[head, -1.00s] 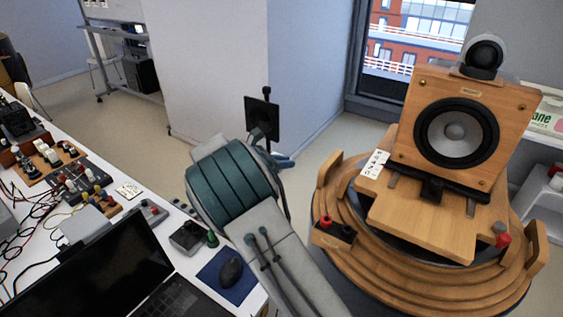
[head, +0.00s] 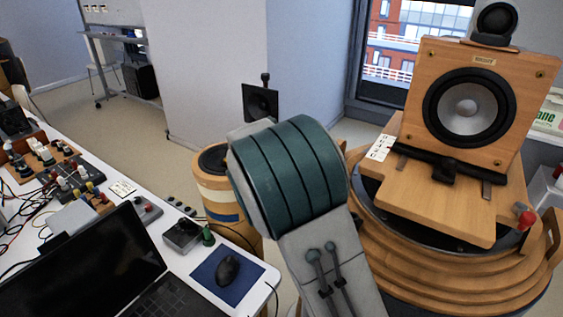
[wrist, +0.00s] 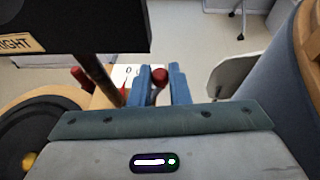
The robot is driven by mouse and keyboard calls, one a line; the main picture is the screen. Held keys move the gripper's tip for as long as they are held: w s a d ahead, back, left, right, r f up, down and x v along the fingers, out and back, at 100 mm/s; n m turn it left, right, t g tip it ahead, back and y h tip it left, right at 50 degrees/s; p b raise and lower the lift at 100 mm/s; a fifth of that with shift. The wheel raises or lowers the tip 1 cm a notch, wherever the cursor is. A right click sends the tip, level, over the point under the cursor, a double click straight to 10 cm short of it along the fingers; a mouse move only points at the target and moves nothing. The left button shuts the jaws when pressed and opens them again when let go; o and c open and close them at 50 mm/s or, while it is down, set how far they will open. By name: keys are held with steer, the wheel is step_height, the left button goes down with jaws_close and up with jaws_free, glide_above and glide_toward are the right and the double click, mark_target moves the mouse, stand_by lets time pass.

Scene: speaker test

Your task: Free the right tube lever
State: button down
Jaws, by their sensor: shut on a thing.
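My gripper (wrist: 160,69) has two blue fingers in the wrist view. They are shut on a small round red knob (wrist: 159,80), taken here as the end of the right tube lever. The lever's shaft is hidden by the fingers and the wrist. A black box (wrist: 85,25) with a label reading "RIGHT" (wrist: 17,43) is at the upper left. A dark reddish rod (wrist: 98,74) slants down from it. In the head view my arm hides the gripper and the knob.
A wooden drum with a dark round top (head: 211,185) stands beside my arm. To the right, a wooden loudspeaker (head: 500,80) sits on a stepped round base (head: 420,270). A white bench (head: 190,262) with a laptop (head: 85,265) lies left. Floor shows behind.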

steer(key=n+y+b, duration=0.1)
steer(key=t+b, duration=0.1)
steer(key=shift+w+a+n+y+b, duration=0.1)
steer(key=shift+w+n+y+b, duration=0.1)
steer(key=shift+n+y+b, duration=0.15)
steer(key=shift+r, duration=0.1)
steer(key=c, duration=1.4)
jaws_free()
steer(key=shift+o, duration=0.2)
steer(key=v, duration=1.3)
steer(key=shift+s+r, duration=0.2)
steer(key=shift+s, duration=0.15)
steer(key=shift+a, duration=0.1)
